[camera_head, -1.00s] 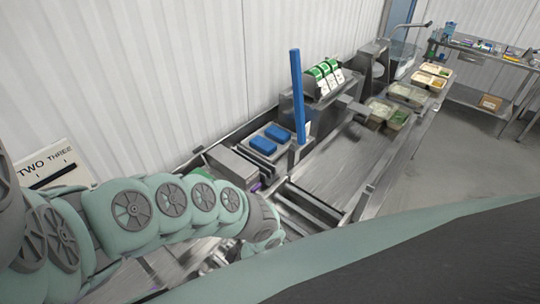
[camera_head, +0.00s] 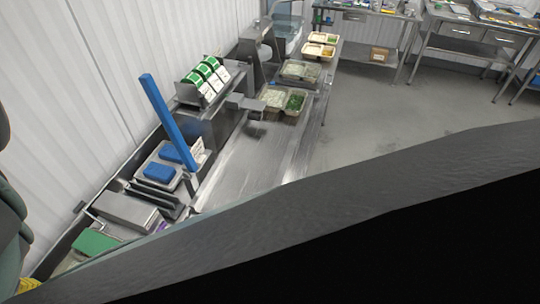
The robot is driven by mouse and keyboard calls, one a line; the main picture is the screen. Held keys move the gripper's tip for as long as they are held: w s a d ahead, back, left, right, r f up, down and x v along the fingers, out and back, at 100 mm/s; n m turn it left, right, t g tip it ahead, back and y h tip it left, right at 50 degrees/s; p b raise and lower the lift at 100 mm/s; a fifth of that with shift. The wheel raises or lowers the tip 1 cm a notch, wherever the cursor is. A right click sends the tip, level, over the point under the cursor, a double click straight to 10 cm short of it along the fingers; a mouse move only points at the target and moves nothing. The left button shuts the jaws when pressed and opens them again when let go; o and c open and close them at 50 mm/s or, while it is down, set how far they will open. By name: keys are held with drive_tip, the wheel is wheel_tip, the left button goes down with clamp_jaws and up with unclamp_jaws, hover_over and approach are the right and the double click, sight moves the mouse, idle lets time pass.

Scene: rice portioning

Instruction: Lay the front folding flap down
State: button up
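I cannot pick out the front folding flap with certainty. A tall, narrow blue bar (camera_head: 168,122) stands up, leaning left, beside the bench in the middle left. I cannot tell whether it is the flap. Below it, a metal unit holds two blue blocks (camera_head: 160,172). A flat grey metal box (camera_head: 126,211) lies nearer to me, with a green board (camera_head: 95,243) in front of it. My gripper is out of view; only part of my arm shows at the left edge. A large dark part of my own body hides the lower right and the near bench.
The steel bench (camera_head: 245,160) runs away to the upper right. Food trays (camera_head: 284,100) stand along it. A dispenser with green-and-white packs (camera_head: 205,78) stands by the white wall (camera_head: 70,70). Steel tables (camera_head: 465,40) stand at the back. The grey floor (camera_head: 400,100) between is clear.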

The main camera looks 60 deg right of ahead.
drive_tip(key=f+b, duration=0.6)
drive_tip(key=b, duration=0.1)
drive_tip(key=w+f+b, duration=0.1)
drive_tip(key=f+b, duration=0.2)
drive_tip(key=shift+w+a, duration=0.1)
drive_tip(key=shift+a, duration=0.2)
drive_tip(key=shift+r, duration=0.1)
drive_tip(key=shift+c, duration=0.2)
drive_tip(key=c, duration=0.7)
